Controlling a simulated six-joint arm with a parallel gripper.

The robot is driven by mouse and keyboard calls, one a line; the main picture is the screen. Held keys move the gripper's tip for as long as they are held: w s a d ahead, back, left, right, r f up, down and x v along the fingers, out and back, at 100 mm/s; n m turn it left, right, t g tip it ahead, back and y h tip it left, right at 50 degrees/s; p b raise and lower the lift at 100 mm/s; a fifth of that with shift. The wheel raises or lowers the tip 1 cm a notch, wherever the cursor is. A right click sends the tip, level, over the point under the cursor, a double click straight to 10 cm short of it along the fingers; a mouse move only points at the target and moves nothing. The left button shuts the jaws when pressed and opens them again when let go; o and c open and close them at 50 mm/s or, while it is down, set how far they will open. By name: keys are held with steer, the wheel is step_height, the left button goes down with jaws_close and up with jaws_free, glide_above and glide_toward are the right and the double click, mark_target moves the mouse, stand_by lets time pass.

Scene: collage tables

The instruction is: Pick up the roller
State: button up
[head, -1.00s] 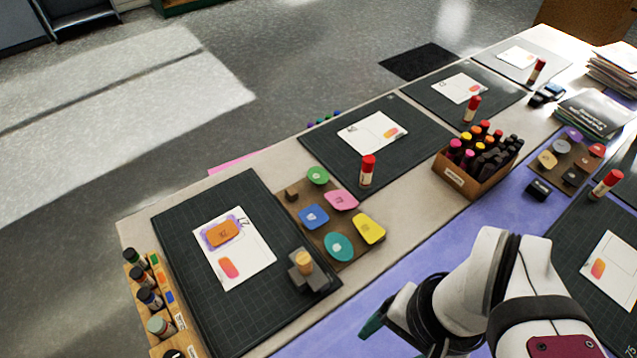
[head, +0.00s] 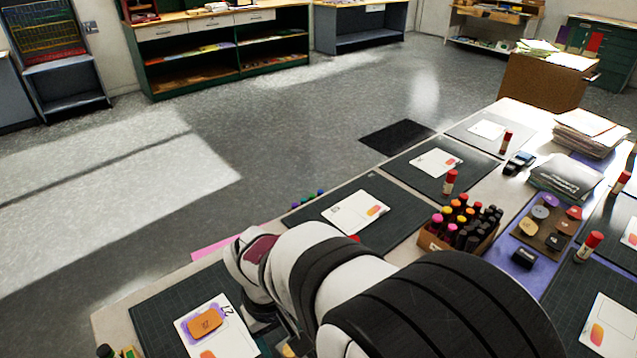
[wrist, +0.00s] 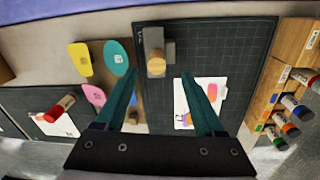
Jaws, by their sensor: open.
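The roller (wrist: 155,62), a grey piece with a round wooden knob, sits at the edge of the dark cutting mat (wrist: 222,45) in the wrist view. My gripper (wrist: 159,78) is open and empty, its two green fingers spread apart. In the head view my arm covers most of that spot, and the fingers are hidden.
Beside the roller is a board with colored pads, including a teal one (wrist: 117,56). A wooden rack (wrist: 292,70) of bottles stands on the mat's other side. A white card (head: 218,330) lies on the mat. A box of markers (head: 470,236) stands right of my arm.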

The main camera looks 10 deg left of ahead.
mark_target(290, 350)
steer(key=f, duration=0.5)
steer(key=w+f, duration=0.1)
steer(key=f, duration=0.2)
steer(key=shift+d+f, duration=0.1)
steer(key=shift+d, duration=0.3)
jaws_close()
